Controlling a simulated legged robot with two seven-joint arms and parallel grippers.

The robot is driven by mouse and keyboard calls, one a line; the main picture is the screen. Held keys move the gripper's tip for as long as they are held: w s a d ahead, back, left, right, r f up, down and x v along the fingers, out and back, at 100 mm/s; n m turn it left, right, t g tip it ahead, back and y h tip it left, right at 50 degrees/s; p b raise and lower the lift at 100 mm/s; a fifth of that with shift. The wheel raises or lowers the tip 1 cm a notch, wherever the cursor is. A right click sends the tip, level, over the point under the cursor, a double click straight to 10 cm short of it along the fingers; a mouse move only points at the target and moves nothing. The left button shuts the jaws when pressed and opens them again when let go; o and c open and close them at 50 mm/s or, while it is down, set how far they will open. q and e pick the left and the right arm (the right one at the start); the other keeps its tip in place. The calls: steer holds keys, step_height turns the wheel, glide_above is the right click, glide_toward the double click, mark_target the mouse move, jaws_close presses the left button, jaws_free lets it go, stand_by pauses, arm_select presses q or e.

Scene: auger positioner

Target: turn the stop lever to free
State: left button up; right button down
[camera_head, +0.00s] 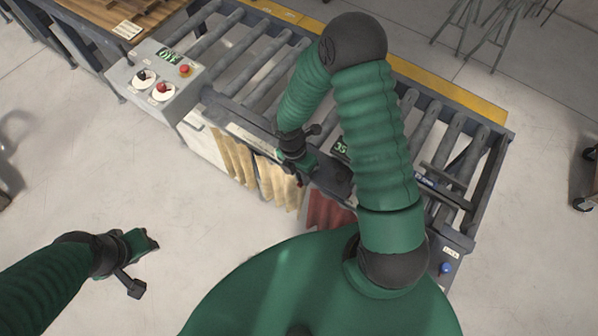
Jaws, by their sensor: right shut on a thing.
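My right gripper (301,172) reaches down to the front rail of the roller conveyor and is shut on the stop lever, whose shape is mostly hidden by the fingers. The lever is at the left end of a dark stop block (332,180) on the rail. I cannot make out which way the lever points or any free mark. A small display with green digits (340,148) sits just behind the block. My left gripper (150,243) hangs over the bare floor at lower left, away from the conveyor; its finger gap is unclear.
A grey control box (160,80) with a green display, a red button and two knobs stands at the conveyor's left end. Tan strips (235,160) and a red one (328,210) hang below the front rail. A blue knob (445,268) is at the right end.

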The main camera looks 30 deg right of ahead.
steer(key=shift+d+r+n, duration=0.1)
steer(key=shift+d+n, duration=0.1)
steer(key=shift+n, duration=0.1)
stand_by(0.4)
steer(key=c, duration=1.4)
jaws_free()
steer(key=shift+s, duration=0.1)
steer(key=shift+o, duration=0.2)
steer(key=shift+d, duration=0.1)
steer(key=w+a+r+b, duration=0.1)
steer(key=w+r, duration=0.2)
steer(key=r, duration=1.3)
steer(key=shift+a, duration=0.1)
